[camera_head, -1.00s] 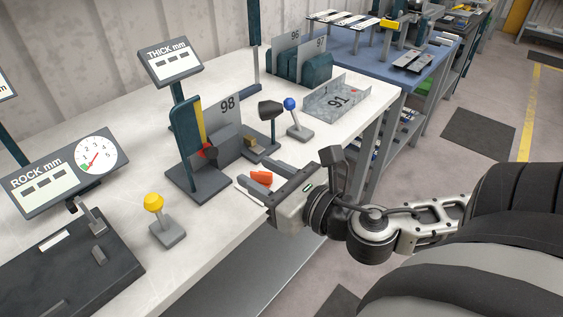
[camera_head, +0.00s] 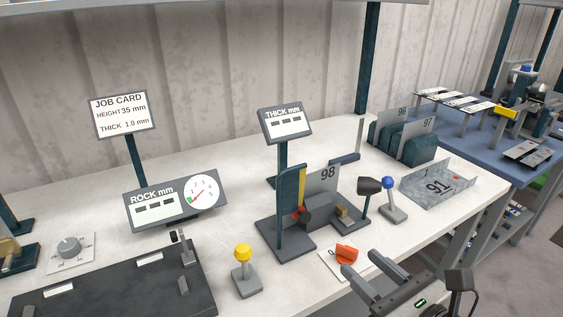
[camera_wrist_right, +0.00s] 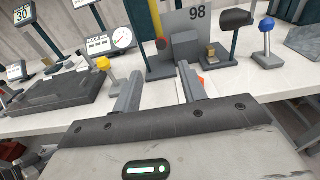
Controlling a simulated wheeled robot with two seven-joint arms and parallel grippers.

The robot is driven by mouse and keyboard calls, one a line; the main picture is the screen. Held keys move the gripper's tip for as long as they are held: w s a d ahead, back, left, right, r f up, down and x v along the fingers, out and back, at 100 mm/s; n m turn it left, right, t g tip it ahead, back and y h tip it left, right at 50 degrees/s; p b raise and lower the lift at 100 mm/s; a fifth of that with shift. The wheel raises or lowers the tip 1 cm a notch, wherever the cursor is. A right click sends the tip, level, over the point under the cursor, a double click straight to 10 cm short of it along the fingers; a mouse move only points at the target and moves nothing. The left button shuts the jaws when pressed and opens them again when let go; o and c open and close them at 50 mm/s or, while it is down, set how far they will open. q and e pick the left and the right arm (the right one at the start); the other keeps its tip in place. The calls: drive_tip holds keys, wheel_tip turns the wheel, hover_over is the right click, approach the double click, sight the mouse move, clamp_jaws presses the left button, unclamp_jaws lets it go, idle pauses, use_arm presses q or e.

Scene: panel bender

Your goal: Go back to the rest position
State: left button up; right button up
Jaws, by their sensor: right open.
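My right gripper (camera_head: 369,277) is at the front edge of the white bench in the head view, its two fingers apart with nothing between them. The right wrist view also shows its open fingers (camera_wrist_right: 158,88), pointing toward the bench. In the right wrist view the orange piece is mostly hidden behind a finger. My left gripper does not show in either view.
The white bench (camera_head: 401,229) carries a gauge stand with plate 98 (camera_head: 323,182), yellow (camera_head: 243,268) and blue (camera_head: 391,201) knobbed levers, a dark plate (camera_head: 113,282) and tray 91 (camera_head: 437,184). A job card (camera_head: 121,114) stands behind. A blue table (camera_head: 465,139) is at right.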

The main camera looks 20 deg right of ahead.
wheel_tip(320, 180, down, 14)
drive_tip(key=s+d+m+g+h, duration=0.1)
drive_tip(key=d+m+g+h, duration=0.2)
drive_tip(key=m, duration=1.3)
drive_tip(key=s+a+f+m+g+y, duration=0.2)
drive_tip(key=a+f+m, duration=0.9)
drive_tip(key=m, duration=0.8)
drive_tip(key=shift+a+g+y, duration=0.6)
drive_tip(key=shift+a+g, duration=0.1)
drive_tip(key=shift+g, duration=0.2)
